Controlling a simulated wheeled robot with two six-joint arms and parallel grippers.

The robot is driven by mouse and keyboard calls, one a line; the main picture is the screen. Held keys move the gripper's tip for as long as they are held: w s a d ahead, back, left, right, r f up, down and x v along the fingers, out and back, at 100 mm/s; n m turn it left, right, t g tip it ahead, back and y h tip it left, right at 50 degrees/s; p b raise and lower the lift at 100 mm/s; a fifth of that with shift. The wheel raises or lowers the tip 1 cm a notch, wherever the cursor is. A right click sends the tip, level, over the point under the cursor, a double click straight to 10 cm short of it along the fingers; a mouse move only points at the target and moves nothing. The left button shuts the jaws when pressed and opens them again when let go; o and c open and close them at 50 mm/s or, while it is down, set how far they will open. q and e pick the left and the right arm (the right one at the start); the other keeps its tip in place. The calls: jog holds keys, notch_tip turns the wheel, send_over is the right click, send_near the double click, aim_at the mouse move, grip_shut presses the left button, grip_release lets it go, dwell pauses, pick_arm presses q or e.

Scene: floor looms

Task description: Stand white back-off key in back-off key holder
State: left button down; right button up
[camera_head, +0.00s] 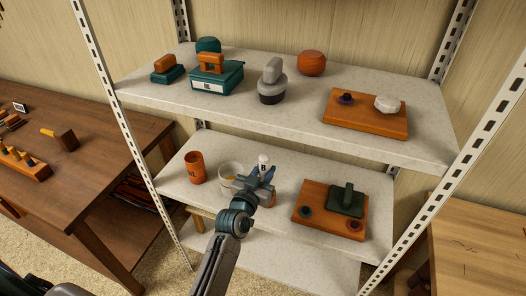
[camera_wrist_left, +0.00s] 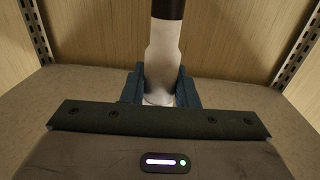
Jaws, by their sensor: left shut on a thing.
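A white cup (camera_head: 226,181) with something orange inside stands just left of the gripper. An orange cup (camera_head: 195,168) with dark lettering stands further left. I cannot tell which thing is the back-off key holder. My right gripper is not in view.
An orange board (camera_head: 306,193) with a dark green block (camera_head: 347,200) lies right of the gripper. Slotted metal posts (camera_head: 118,115) stand at the sides. Wooden tables flank the rack.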

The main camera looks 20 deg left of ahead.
pick_arm(q)
jog(key=w+f+b, duration=0.4)
jog(key=f+b, duration=0.1)
jog(key=b, duration=0.1)
dwell(1.0)
dwell(0.7)
jog(key=shift+f, duration=0.2)
jog(key=shift+f+b, duration=2.5)
jog(key=shift+b, duration=0.05)
